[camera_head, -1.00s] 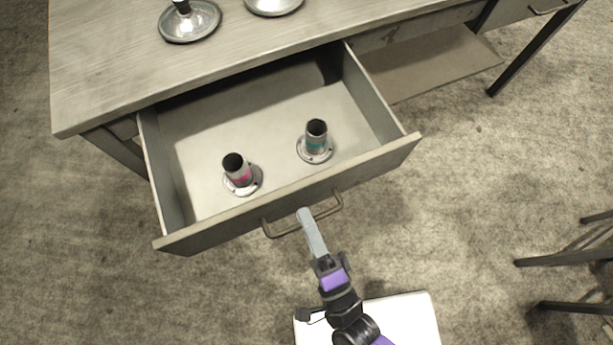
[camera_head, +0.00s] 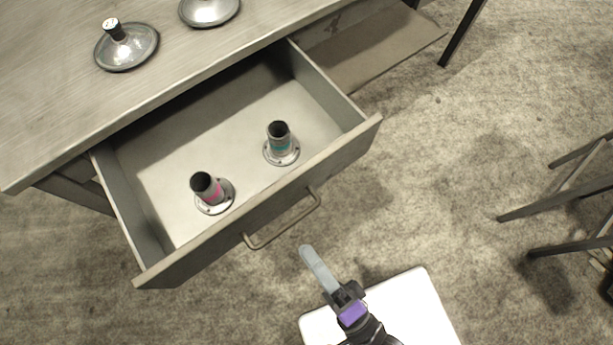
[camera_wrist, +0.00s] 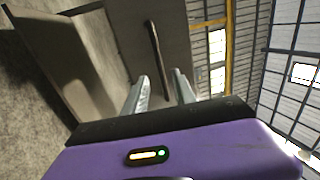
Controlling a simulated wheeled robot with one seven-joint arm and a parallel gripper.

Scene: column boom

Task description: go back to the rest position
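My gripper (camera_head: 308,252) is in front of the open drawer (camera_head: 330,168), a little to the right of the drawer's handle (camera_head: 282,222) and apart from it in the head view. In the wrist view, the two fingers of my gripper (camera_wrist: 159,88) stand apart with nothing between them. The handle also shows in the wrist view (camera_wrist: 154,50), beyond the fingertips.
Inside the drawer stand a flanged tube with a pink band (camera_head: 208,190) and one with a teal band (camera_head: 280,142). Metal round-based pieces (camera_head: 127,46) sit on the desk top (camera_head: 50,110). Dark metal legs (camera_head: 550,205) stand at the right. Carpet between is clear.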

